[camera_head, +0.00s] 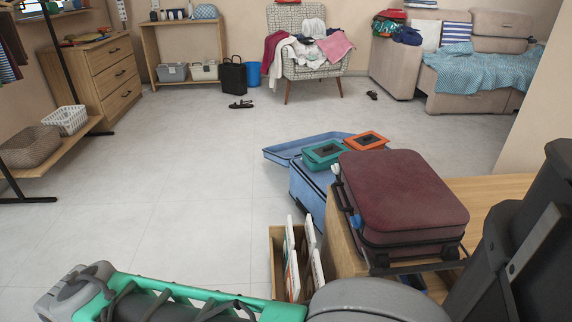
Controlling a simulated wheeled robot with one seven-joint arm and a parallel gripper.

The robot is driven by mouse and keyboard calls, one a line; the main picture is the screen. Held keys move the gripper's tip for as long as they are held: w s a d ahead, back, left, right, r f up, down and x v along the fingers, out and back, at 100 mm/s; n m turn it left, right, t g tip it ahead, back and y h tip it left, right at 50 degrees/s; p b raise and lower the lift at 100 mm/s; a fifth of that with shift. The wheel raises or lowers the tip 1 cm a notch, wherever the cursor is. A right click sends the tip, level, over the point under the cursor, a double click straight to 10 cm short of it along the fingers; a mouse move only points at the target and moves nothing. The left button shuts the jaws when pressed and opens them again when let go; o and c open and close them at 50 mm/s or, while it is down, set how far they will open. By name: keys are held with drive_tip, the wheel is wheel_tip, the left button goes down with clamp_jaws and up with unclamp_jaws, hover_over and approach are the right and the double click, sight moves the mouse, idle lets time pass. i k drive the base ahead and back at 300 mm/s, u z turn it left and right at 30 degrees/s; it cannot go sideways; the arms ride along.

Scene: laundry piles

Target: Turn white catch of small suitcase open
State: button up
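A maroon suitcase (403,196) lies flat and closed on a wooden bench (487,193) at the right. A small white piece (337,172), which looks like the white catch, shows at its left side near the far corner. A small blue piece (356,221) sits on the same side near the front corner. I cannot tell the white catch's exact position at this size. My arm crosses the bottom of the view, left of and in front of the suitcase. I cannot make out my gripper's fingers.
A blue suitcase (307,191) stands open behind, with teal (324,154) and orange (366,141) cases by it. A wooden box (277,262) with white upright items stands left of the bench. Open tiled floor (170,170) spreads left. An armchair (300,62) with clothes is far back.

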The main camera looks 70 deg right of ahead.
sight(335, 168)
drive_tip(key=z, duration=0.05)
drive_tip(key=i, duration=0.95)
drive_tip(key=z, duration=0.8)
drive_tip(key=i, duration=0.7)
drive_tip(key=z, duration=0.55)
